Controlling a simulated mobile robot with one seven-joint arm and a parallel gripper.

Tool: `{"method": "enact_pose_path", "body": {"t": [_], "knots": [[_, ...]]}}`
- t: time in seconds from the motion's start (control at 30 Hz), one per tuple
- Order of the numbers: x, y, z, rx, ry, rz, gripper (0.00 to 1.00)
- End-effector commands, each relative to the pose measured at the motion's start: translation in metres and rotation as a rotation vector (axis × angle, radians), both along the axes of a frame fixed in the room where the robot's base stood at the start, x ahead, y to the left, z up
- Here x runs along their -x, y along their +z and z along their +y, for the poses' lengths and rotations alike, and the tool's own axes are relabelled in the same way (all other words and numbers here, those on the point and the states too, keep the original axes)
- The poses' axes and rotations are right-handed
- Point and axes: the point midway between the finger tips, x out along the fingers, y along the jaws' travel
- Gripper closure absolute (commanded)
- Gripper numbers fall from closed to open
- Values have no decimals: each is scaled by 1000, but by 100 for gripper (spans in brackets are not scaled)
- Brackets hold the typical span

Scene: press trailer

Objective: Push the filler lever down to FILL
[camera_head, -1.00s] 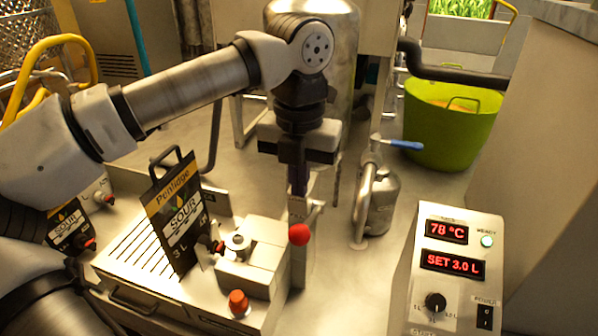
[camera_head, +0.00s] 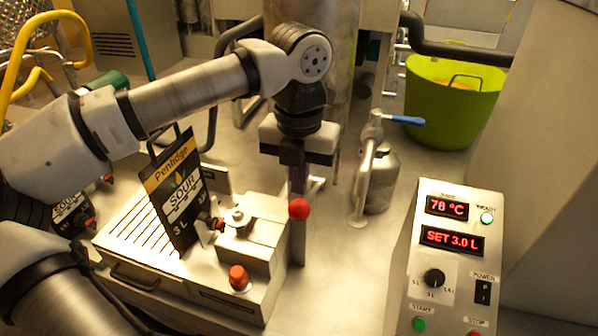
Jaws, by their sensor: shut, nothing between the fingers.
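The filler lever has a red ball knob (camera_head: 299,209) at its end and stands beside the steel filler block (camera_head: 258,240), at the middle of the view. Its bar is largely hidden behind the knob and my gripper. My gripper (camera_head: 298,184) points down, shut and empty, just above and behind the knob in the picture. I cannot tell whether the fingertips touch the lever. No FILL marking is readable.
An orange-red button (camera_head: 239,277) sits in front of the filler. A control box (camera_head: 452,265) at right reads 78 °C and SET 3.0 L, with a green lamp lit. A blue-handled valve (camera_head: 402,119) and a green tub (camera_head: 450,105) stand behind. Bare surface lies right of the lever.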

Motion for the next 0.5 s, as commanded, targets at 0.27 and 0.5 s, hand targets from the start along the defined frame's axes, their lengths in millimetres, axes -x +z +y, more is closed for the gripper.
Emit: {"method": "enact_pose_path", "body": {"t": [0.27,0.5], "knots": [[0,-16,0,0,0,1,100],[0,-28,0,0,0,1,100]]}}
